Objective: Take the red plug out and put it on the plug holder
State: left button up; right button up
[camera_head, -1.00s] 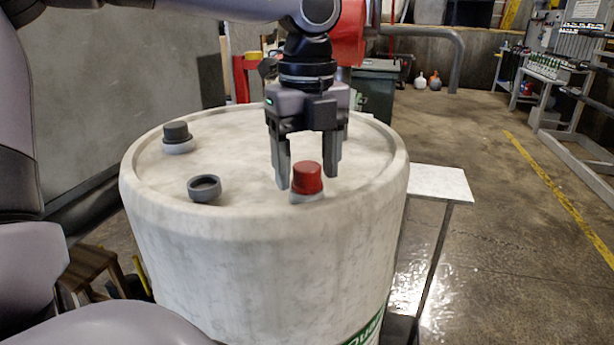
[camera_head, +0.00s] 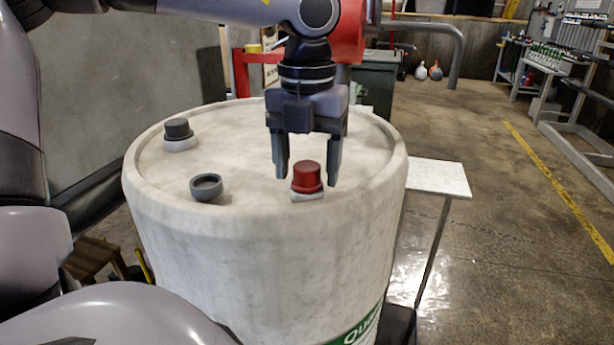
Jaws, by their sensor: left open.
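The red plug (camera_head: 307,176) sits upright in a light grey collar near the front right of the pale drum's top (camera_head: 250,165). My left gripper (camera_head: 307,178) points down from above with its two fingers apart. The fingertips appear to the left and right of the red plug in the picture; whether they touch it cannot be told. An empty dark grey ring (camera_head: 206,187), which may be the plug holder, stands on the drum top to the left of the red plug. My right gripper is not in view.
A dark grey plug (camera_head: 177,130) sits in a collar at the drum top's back left. A small pale side table (camera_head: 439,178) stands right of the drum. A wooden stool (camera_head: 92,258) is at lower left. The floor at right is open.

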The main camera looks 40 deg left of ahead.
pick_arm(q)
jog(key=c, duration=1.2)
jog(key=shift+f+n+b, duration=0.15)
jog(key=shift+n+b, duration=0.6)
jog(key=shift+n, duration=0.25)
jog(key=shift+n+b, duration=0.45)
jog(key=shift+n, duration=0.75)
jog(key=shift+r+n, duration=0.2)
jog(key=shift+n, duration=0.2)
jog(key=shift+f+n+b, duration=0.15)
jog(key=shift+n+b, duration=0.15)
jog(key=shift+n, duration=0.2)
jog(key=n, duration=0.4)
